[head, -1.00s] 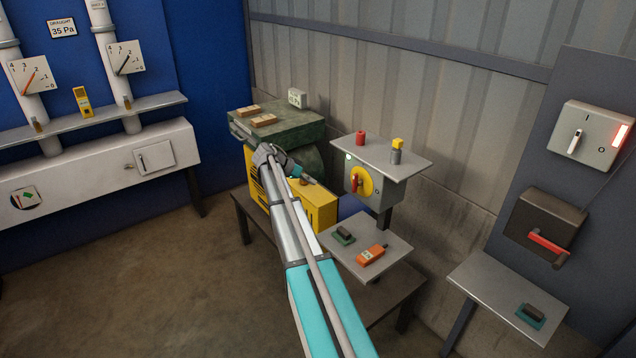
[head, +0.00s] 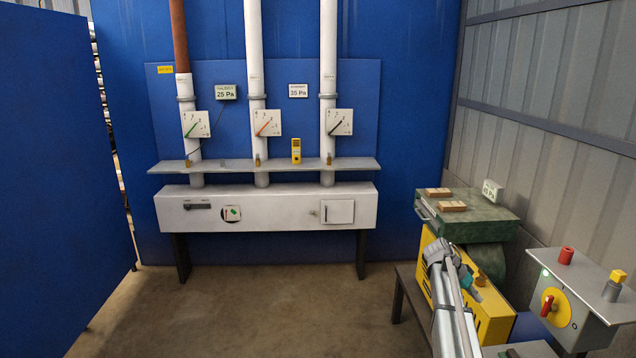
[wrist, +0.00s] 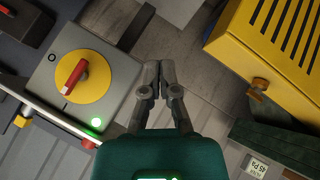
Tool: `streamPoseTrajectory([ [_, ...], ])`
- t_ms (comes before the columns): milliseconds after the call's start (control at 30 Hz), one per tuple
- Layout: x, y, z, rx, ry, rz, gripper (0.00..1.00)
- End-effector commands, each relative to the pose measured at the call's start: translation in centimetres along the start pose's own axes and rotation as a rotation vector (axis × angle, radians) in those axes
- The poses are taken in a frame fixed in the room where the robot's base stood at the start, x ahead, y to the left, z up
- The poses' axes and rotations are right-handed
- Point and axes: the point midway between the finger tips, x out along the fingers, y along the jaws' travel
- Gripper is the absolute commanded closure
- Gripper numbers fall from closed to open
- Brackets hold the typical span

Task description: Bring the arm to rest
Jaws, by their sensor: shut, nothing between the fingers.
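My arm reaches up from the lower right of the head view. My gripper (head: 470,281) is in front of the yellow cabinet (head: 493,325), small and partly hidden by my wrist there. In the wrist view my gripper (wrist: 160,72) has its two fingers together with nothing between them. The fingers appear in the gap between the grey switch box (wrist: 60,70) on the left and the yellow cabinet (wrist: 255,45) on the right. I cannot tell any contact with either.
A green unit (head: 470,217) bears two wooden blocks behind my wrist. The switch box (head: 565,318) has a red handle on a yellow disc; a red and a yellow-topped item stand above. A white duct bench (head: 265,210) stands left. The floor (head: 240,310) before it is clear.

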Motion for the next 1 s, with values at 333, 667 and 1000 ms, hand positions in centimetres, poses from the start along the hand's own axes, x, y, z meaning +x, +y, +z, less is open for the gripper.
streamPoseTrajectory([
  [333, -5.1, 2.3, 17.9, -0.478, -0.115, -0.337, 1.00],
  [667, -9.7, 6.4, 32.8, -0.915, -0.146, -0.684, 1.00],
  [1000, -11.4, 8.0, 37.4, -1.069, -0.139, -0.821, 1.00],
])
